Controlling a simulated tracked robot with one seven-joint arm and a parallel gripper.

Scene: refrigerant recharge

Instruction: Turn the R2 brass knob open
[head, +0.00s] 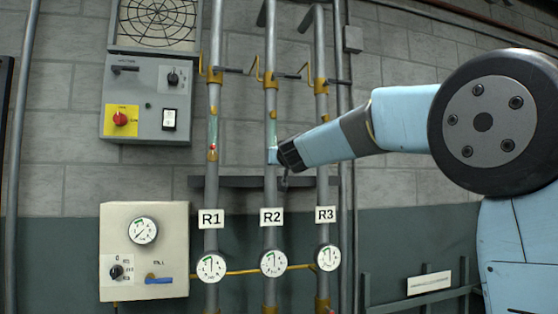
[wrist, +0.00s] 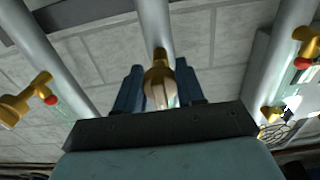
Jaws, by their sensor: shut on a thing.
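The R2 pipe (head: 270,110) is the middle of three grey upright pipes, with an R2 label (head: 271,216) low on it. My gripper (head: 277,155) reaches in from the right at this pipe, above the label. In the wrist view my gripper (wrist: 158,88) has its two dark blue fingers on either side of the R2 brass knob (wrist: 158,72) and is shut on it. In the head view my gripper hides the knob. The knob's exact turn is hard to tell. The R2 gauge (head: 273,262) sits below the label.
The R1 pipe (head: 213,120) and R3 pipe (head: 321,120) stand close on either side. Brass fittings with red tips, on R1 (wrist: 306,45) and R3 (wrist: 30,100), flank my gripper. A dark crossbar (head: 235,182) runs just below. Control boxes hang at left.

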